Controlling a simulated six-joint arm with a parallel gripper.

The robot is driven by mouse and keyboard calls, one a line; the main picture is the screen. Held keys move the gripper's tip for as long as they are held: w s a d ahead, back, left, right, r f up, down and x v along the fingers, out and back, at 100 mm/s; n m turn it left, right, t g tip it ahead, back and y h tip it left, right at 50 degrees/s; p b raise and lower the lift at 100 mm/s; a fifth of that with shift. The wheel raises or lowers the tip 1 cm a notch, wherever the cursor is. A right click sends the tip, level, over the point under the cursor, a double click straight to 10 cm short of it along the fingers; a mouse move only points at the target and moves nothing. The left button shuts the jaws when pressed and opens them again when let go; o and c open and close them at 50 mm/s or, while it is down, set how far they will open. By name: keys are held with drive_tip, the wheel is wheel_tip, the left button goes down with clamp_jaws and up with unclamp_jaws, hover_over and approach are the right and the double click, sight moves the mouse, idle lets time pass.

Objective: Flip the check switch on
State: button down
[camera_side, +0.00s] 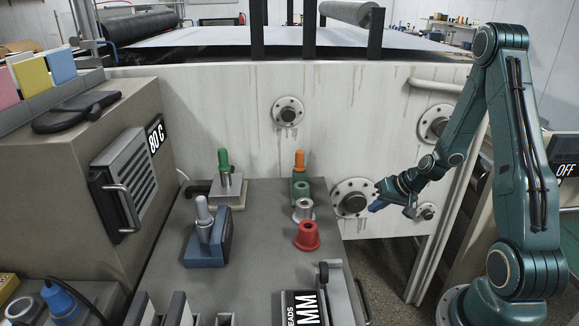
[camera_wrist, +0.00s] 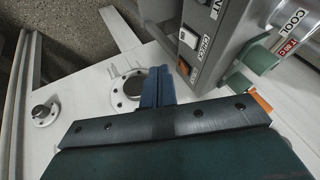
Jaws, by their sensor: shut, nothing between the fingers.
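In the wrist view a grey control box carries a CHECK label (camera_wrist: 204,48) on its face. Beside the label are a pale switch (camera_wrist: 188,38) and a small orange-lit switch (camera_wrist: 184,68). I cannot tell which of the two the label belongs to, or its setting. My gripper (camera_wrist: 157,84) has its blue fingers together and empty, just left of the box face and apart from the switches. In the side view my gripper (camera_side: 378,206) hangs in front of the white machine wall, near a round flange. I cannot make out the check switch there.
A COOL label (camera_wrist: 293,18) and a green part (camera_wrist: 237,84) are beside the box in the wrist view. A box marked OFF (camera_side: 566,170) is at the right edge.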

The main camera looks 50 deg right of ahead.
drive_tip(key=shift+w+f, duration=0.1)
idle(0.3)
drive_tip(key=w+a+f, duration=0.3)
drive_tip(key=w+f, duration=0.5)
drive_tip(key=shift+w+a+f, duration=0.15)
drive_tip(key=shift+a+f, duration=0.1)
idle(0.6)
drive_tip(key=shift+w+a+f, duration=0.1)
drive_tip(key=shift+w+a, duration=0.05)
drive_tip(key=shift+w, duration=0.05)
drive_tip(key=shift+r, duration=0.2)
idle(0.4)
